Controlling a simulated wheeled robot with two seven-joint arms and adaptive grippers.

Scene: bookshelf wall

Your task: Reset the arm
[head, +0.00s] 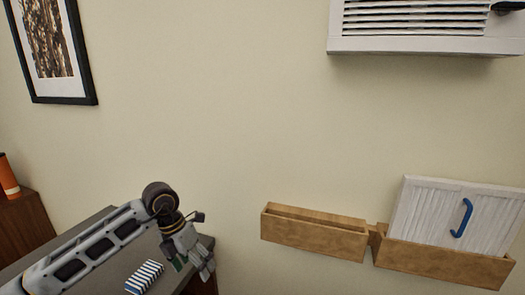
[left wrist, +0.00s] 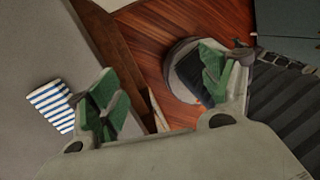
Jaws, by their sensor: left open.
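My left arm comes in from the left in the head view. Its gripper (head: 198,262) hangs over the right edge of a grey-topped table. In the left wrist view the two green-padded fingers of the left gripper (left wrist: 160,95) are spread apart with nothing between them. A blue-and-white striped block (head: 145,277) lies on the table beside the gripper, apart from it. It also shows in the left wrist view (left wrist: 54,106), left of the fingers. My right gripper is not in view.
The grey tabletop (head: 85,238) is otherwise bare where it shows. Wooden wall pockets (head: 315,232) hang at the right, one holding a white panel (head: 445,212) with a blue handle. A white vented unit (head: 425,42) is above. An orange cylinder (head: 8,177) stands far left.

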